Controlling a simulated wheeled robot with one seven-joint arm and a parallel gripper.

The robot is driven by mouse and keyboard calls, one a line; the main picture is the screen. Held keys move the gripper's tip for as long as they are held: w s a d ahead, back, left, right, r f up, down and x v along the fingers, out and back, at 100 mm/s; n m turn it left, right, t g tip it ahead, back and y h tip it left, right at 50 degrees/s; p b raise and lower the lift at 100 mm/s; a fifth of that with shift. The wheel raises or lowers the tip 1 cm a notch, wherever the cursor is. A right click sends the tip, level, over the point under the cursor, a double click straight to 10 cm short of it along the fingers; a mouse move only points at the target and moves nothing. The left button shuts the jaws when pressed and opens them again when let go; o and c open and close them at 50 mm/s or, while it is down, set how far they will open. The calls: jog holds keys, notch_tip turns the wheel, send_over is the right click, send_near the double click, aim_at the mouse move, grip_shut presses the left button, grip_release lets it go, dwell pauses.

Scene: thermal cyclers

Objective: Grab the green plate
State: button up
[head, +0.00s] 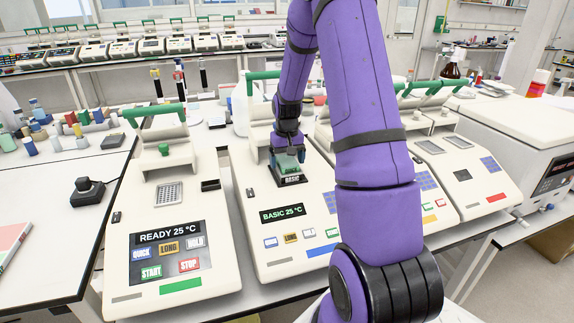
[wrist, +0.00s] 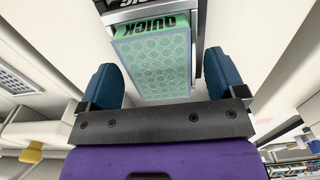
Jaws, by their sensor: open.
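The green plate (wrist: 155,68), with a grid of round wells and a "QUICK" label on its edge, shows in the wrist view. It sits at the dark block (head: 291,180) of the cycler (head: 275,219) whose screen reads "BASIC 25 °C". My gripper (head: 288,157) is over that block, pointing down. In the wrist view its two blue fingers stand apart on either side of the plate, with a visible gap at each side. In the head view my gripper hides most of the plate.
A cycler reading "READY 25 °C" (head: 170,240) stands at left with its lid raised. More cyclers (head: 462,170) stand at right. Raised lids with green handles (head: 264,75) rise behind. A black knob device (head: 88,190) sits on the left bench. The aisle between bench and cyclers is narrow.

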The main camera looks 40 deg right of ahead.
jog(key=c, duration=1)
jog(key=shift+r, duration=0.1)
